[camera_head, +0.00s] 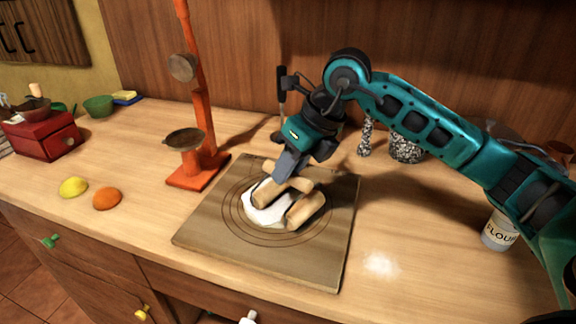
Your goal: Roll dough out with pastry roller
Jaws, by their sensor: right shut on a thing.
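A white piece of dough (265,214) lies on a wooden board (334,240) marked with dark rings. The wooden pastry roller (306,209) is over the dough, and its parts cover some of it. My right gripper (283,172) reaches down from the upper right and is shut on the roller's wooden handle. The roller seems to rest on or just above the dough; I cannot tell how firmly it touches. The fingertips are partly hidden behind the wood. My left gripper is not in view.
An orange stand (199,95) with a dish stands left of the board. A lemon (73,187) and an orange (107,199) lie further left, near a red grinder (43,136). A flour jar (499,231) stands at right.

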